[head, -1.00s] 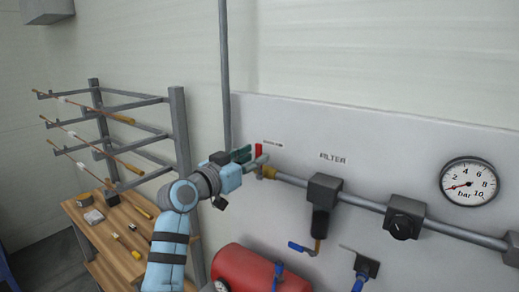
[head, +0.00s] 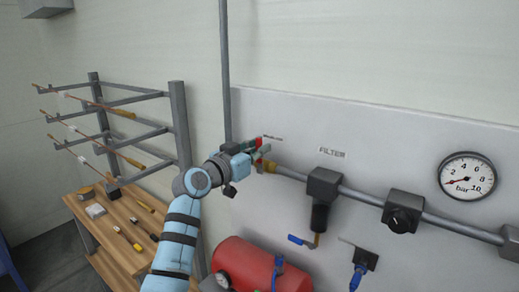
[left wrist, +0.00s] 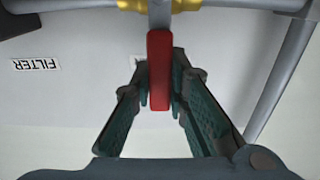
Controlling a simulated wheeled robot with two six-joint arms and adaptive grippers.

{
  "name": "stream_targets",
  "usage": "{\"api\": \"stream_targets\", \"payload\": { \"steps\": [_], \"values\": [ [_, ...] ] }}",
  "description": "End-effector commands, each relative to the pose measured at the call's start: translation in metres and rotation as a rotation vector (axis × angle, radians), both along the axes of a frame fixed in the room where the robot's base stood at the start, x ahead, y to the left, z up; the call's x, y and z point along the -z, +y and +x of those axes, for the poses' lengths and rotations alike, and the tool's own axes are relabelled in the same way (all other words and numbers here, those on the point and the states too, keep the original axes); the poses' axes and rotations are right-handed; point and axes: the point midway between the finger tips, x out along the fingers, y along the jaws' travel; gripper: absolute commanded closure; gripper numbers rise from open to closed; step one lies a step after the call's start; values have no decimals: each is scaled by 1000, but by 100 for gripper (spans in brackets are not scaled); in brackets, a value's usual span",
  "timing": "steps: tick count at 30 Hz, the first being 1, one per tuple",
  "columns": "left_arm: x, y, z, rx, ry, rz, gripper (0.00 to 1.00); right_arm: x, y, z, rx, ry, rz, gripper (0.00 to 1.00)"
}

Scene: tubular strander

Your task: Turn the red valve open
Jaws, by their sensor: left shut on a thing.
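The red valve handle (left wrist: 159,70) stands between the two fingers of my left gripper (left wrist: 159,90) in the left wrist view. The fingertips are closed against both sides of it. In the head view my left gripper (head: 256,150) is at the left end of the pipe on the grey panel, and it hides most of the red handle (head: 258,142). The brass valve body (head: 270,166) shows just right of the fingers. My right gripper is in neither view.
The pipe runs right from the valve through a filter (head: 322,186) and a regulator (head: 403,211). A pressure gauge (head: 467,180) reads near zero. A red tank (head: 262,268) sits below. A rack (head: 180,125) and wooden table (head: 112,240) stand left.

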Motion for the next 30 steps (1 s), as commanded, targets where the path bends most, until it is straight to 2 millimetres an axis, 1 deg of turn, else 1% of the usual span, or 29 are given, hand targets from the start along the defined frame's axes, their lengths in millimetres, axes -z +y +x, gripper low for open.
{"api": "stream_targets", "payload": {
  "steps": [5, 11, 24, 30],
  "values": [
    [1, -1, -1, 1, -6, 8, 100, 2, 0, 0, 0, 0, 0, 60],
    [3, -5, -3, 1, -43, 60, 100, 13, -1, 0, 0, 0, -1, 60],
    [10, -20, -15, 1, -225, 308, 100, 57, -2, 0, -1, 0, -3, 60],
    [13, -27, -20, 2, -299, 411, 100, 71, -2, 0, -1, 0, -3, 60]
  ]
}}
